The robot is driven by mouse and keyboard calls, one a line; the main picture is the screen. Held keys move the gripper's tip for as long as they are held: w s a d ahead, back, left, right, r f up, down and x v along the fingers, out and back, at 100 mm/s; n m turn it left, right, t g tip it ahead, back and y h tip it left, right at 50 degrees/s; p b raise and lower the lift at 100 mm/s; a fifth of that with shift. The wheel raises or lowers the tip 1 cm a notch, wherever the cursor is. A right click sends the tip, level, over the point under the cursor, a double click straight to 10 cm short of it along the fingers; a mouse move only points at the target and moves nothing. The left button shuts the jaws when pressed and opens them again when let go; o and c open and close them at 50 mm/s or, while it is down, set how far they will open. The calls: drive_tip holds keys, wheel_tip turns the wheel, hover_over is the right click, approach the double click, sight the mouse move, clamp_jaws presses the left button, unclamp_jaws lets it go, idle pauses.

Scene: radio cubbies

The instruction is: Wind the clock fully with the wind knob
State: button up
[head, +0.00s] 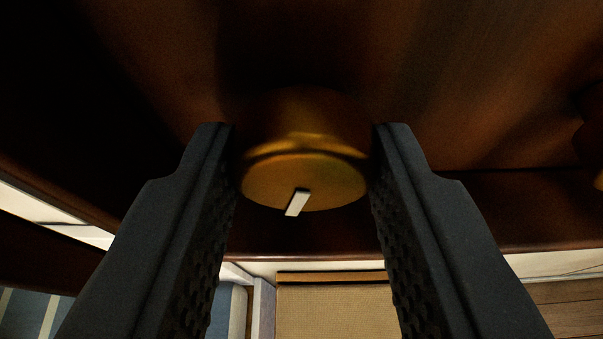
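The wind knob (280,184) is a round brass-coloured knob with a short white mark on its face, in the middle of the head view. It sticks out from a dark brown wooden surface (430,90), which appears to be the clock's case. The white mark points toward the lower edge of the knob. My gripper (303,130) has its two black fingers on either side of the knob. A narrow dark gap shows at the left finger; at the right finger I cannot tell whether it touches. The clock's face is not in view.
Part of another rounded brown thing (592,125) shows at the right edge, beside the knob. Below the wooden edge are a tan woven panel (330,308), a blue striped surface (30,312) at the lower left and wooden boards (565,305) at the lower right.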

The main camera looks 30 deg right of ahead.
drive_tip(key=c, duration=0.3)
drive_tip(key=shift+b, duration=0.4)
